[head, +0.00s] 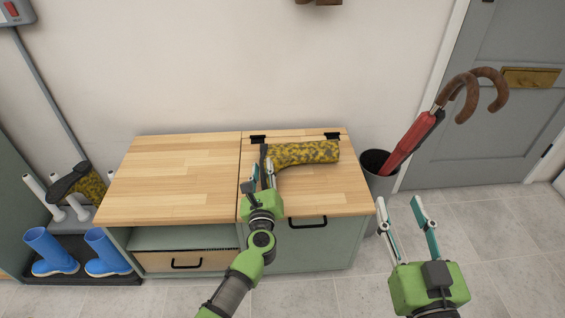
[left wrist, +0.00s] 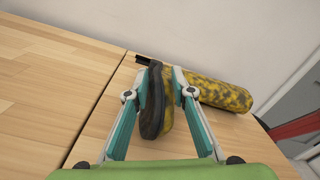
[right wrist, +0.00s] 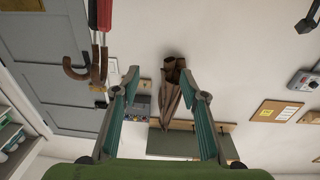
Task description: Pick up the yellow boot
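A yellow boot with dark mottling (head: 305,153) lies on its side on the right part of the wooden cabinet top (head: 185,165), its shaft to the right and dark sole to the left. My left gripper (head: 262,180) is over the cabinet at its foot. In the left wrist view the fingers (left wrist: 159,85) straddle the foot of the boot (left wrist: 218,94), one against the dark sole, one against the upper, with no clear gap. A second yellow boot (head: 93,186) is tilted on the rack at the left. My right gripper (head: 408,225) is open and empty.
Blue boots (head: 50,252) stand on a dark tray below the white-pegged rack (head: 58,200). A bin (head: 378,180) with red umbrella (head: 410,145) stands right of the cabinet. A wall is behind. The left half of the cabinet top is clear.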

